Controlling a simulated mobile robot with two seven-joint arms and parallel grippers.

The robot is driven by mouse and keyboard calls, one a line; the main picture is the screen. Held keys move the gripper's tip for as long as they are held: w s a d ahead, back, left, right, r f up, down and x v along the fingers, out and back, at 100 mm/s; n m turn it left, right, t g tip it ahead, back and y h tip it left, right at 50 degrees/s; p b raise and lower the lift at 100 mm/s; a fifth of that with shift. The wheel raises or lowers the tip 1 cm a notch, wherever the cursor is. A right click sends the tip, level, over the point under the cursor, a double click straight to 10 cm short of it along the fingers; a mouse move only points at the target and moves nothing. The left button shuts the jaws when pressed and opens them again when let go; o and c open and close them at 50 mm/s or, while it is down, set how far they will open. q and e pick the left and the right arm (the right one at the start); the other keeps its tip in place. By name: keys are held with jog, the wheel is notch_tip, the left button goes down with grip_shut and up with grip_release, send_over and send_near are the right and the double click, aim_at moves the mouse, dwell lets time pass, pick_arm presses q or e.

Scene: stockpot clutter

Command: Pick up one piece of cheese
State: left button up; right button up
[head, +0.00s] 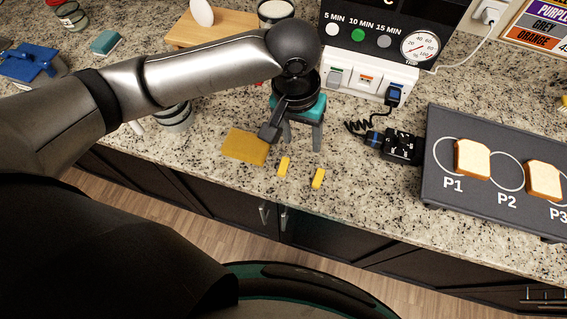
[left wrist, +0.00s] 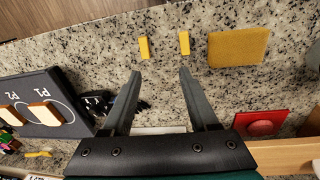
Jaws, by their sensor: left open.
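Two small yellow sticks that look like the cheese pieces lie apart on the speckled counter near its front edge. In the head view, the left stick (head: 284,166) and the right stick (head: 318,178) lie just in front of my left gripper (head: 302,140). In the left wrist view, one stick (left wrist: 144,47) and the other stick (left wrist: 184,43) show just beyond the fingertips (left wrist: 160,74). My left gripper is open, with nothing between its fingers. My right gripper is not in view.
A flat yellow square (head: 245,146) lies left of the sticks. A dark griddle (head: 432,165) with bread slices (head: 473,160) stands at the right. A black plug-like device (head: 402,146) with a coiled cord lies beside it. A wooden board (head: 222,27) is behind my arm.

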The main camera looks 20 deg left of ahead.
pick_arm(q)
jog(key=a+r+n+y, duration=0.1)
jog(key=a, duration=0.2)
send_over(284, 164)
jog(key=f, duration=0.9)
jog(key=shift+d+f+b, duration=0.15)
jog(key=shift+d+b, duration=0.05)
jog(key=shift+b, duration=0.2)
jog(key=shift+a+f, duration=0.2)
jog(key=shift+f, duration=2.65)
grip_shut()
